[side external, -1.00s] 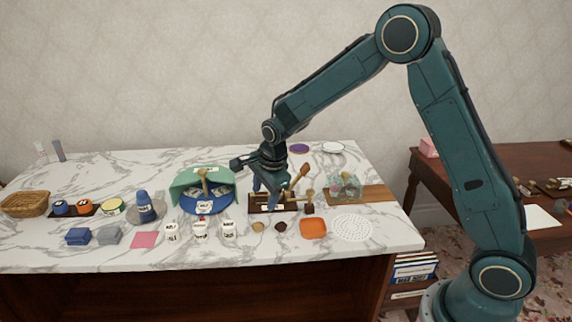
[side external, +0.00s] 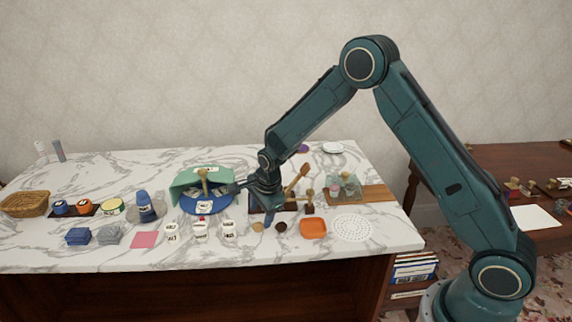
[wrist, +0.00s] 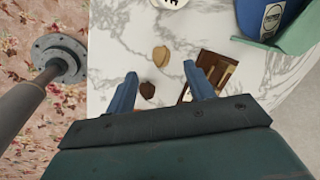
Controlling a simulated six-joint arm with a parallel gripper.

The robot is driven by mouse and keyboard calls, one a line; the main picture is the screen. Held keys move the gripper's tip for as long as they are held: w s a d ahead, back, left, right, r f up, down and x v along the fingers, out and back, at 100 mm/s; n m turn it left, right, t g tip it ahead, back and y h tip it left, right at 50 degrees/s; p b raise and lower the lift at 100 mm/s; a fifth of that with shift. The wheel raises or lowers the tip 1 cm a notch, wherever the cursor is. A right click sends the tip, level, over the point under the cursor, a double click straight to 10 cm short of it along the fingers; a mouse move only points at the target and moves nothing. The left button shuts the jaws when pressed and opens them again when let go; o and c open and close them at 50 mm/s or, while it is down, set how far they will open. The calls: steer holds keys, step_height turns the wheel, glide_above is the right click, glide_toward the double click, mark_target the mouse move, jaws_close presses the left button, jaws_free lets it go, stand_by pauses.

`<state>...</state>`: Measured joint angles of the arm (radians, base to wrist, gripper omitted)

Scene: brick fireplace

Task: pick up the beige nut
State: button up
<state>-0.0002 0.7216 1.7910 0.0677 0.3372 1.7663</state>
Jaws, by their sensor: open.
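The beige nut (side external: 257,227) lies on the marble top near its front edge. It also shows in the wrist view (wrist: 161,56), just beyond and between my fingertips. A darker brown nut (side external: 281,227) lies to its right; in the wrist view this brown nut (wrist: 147,90) is between my fingers, nearer the left one. My gripper (side external: 267,219) points down, just behind and right of the beige nut. In the wrist view my gripper (wrist: 163,78) is open with nothing held. Its exact height above the top is hard to tell.
White labelled cups (side external: 200,230) stand left of the beige nut. An orange dish (side external: 313,229) and a white perforated disc (side external: 352,228) lie to the right. A dark wooden tray (wrist: 216,70) and the green-and-blue covered item (side external: 205,188) are behind. The front edge is close.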

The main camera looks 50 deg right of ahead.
mark_target(259, 223)
steer(key=shift+x, duration=2.55)
steer(key=shift+r, duration=0.1)
steer(key=c, duration=1)
